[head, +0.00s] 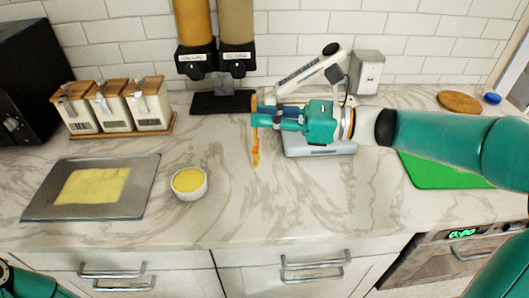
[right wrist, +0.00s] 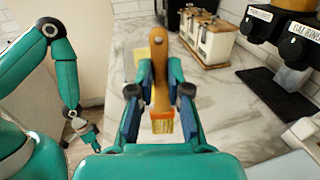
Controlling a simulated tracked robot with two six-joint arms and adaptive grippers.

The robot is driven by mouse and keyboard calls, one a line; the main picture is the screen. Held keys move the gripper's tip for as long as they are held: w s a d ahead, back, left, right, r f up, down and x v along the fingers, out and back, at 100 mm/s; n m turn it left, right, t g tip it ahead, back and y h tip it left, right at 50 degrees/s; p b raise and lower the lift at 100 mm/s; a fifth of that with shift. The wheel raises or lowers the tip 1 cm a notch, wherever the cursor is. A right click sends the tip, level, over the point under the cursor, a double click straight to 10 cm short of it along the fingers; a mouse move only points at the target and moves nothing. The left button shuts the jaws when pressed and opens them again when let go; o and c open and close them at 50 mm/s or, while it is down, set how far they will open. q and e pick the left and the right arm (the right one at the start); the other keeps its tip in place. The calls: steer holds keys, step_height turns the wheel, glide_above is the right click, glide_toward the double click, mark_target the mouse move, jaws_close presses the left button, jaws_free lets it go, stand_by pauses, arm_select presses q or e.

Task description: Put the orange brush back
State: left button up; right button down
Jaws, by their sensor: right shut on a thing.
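The orange brush (head: 255,146) hangs upright in my right gripper (head: 262,119), its yellowish bristles pointing down, above the marble counter. In the right wrist view the brush's wooden handle (right wrist: 159,70) stands between the two blue-padded fingers of my right gripper (right wrist: 152,88), which are shut on it. The bristles show nearer the wrist camera. My left gripper (right wrist: 84,131) shows small at the left of the right wrist view, away from the brush; its jaws are too small to read.
A small bowl of yellow contents (head: 190,195) and a grey tray (head: 45,207) with a yellow sheet are left of the brush. Lidded canisters (head: 115,107) and dispensers (head: 215,62) stand behind. A white appliance (head: 325,147) is beside my gripper. The counter's front middle is clear.

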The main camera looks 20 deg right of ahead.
step_height(320, 180, down, 8)
steer(key=shift+s+f+b, duration=0.1)
steer(key=shift+b, duration=0.25)
steer(key=shift+f, duration=0.1)
steer(key=c, duration=1.1)
jaws_free()
steer(key=b, duration=0.1)
glide_toward(258, 149)
steer(key=v, duration=0.3)
steer(key=shift+d, duration=0.4)
